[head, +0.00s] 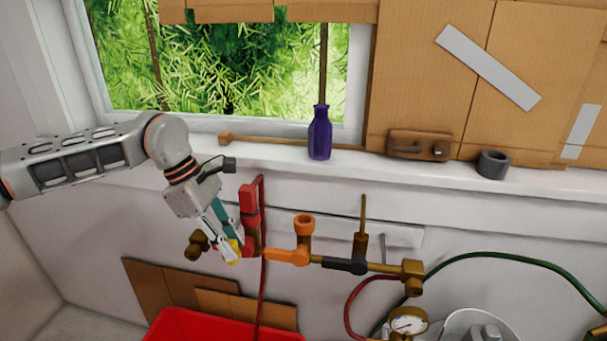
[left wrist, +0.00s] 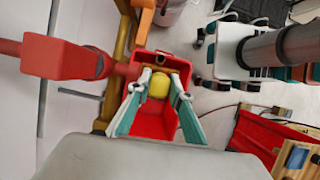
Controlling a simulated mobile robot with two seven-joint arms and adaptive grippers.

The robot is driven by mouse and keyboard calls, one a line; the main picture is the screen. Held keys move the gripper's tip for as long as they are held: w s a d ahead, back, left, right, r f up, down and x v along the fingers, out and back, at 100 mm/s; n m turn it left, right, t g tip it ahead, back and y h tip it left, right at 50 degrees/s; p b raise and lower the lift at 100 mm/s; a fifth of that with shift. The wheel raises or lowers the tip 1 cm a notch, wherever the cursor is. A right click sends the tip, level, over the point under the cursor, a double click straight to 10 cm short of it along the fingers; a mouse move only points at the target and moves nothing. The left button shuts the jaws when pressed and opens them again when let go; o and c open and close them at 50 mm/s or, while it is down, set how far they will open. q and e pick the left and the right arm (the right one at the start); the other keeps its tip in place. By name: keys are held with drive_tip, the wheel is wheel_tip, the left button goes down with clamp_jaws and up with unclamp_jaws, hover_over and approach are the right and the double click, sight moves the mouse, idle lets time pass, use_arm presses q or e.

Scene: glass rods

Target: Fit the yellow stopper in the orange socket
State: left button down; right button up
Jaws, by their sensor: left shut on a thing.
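My left gripper (head: 233,245) is shut on the yellow stopper (head: 233,252), holding it in the air in front of the pipework. The stopper also shows between the fingertips in the left wrist view (left wrist: 158,86). The orange socket (head: 304,226) is an upright cup with an open top, on an orange pipe fitting to the right of my gripper. The stopper is apart from the socket, left of it and a little lower in the head view. In the left wrist view an orange fitting (left wrist: 143,4) is cut off at the top edge.
A red pipe fitting (head: 249,205) stands close beside my left gripper. A brass rod (head: 363,215) rises right of the socket. A purple bottle (head: 320,135) stands on the sill above. A red bin (head: 190,325) is below. A pressure gauge (head: 406,323) hangs at lower right.

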use_arm(q)
drive_tip(key=w+d+r+n+t+y+p, duration=0.25)
drive_tip(key=d+r+n, duration=0.35)
drive_tip(key=d+n, duration=0.3)
drive_tip(key=w+d+r+n+t+y+p, duration=0.1)
drive_tip(key=w+d+r+n+t+y, duration=0.3)
drive_tip(key=d+n, duration=0.55)
drive_tip(key=shift+w+a+f+n+g+h+b, duration=0.1)
drive_tip(key=shift+a+f+n+g+h+b, duration=0.1)
drive_tip(key=shift+a+f+n+h+b, duration=0.3)
drive_tip(key=shift+w+a+f+n+g+h+b, duration=0.15)
drive_tip(key=shift+a+f+b, duration=0.3)
drive_tip(key=shift+f, duration=0.5)
drive_tip(key=shift+s+a+f+n+g+h+b, duration=0.1)
drive_tip(key=shift+a+f+n+g+h+b, duration=0.1)
drive_tip(key=shift+a+f+n+b, duration=0.35)
drive_tip(key=shift+f, duration=0.15)
drive_tip(key=shift+w+b, duration=0.15)
drive_tip(key=shift+b, duration=0.15)
drive_tip(key=shift+f+b, duration=0.4)
drive_tip(key=shift+f, duration=0.15)
drive_tip(key=c, duration=2.1)
unclamp_jaws()
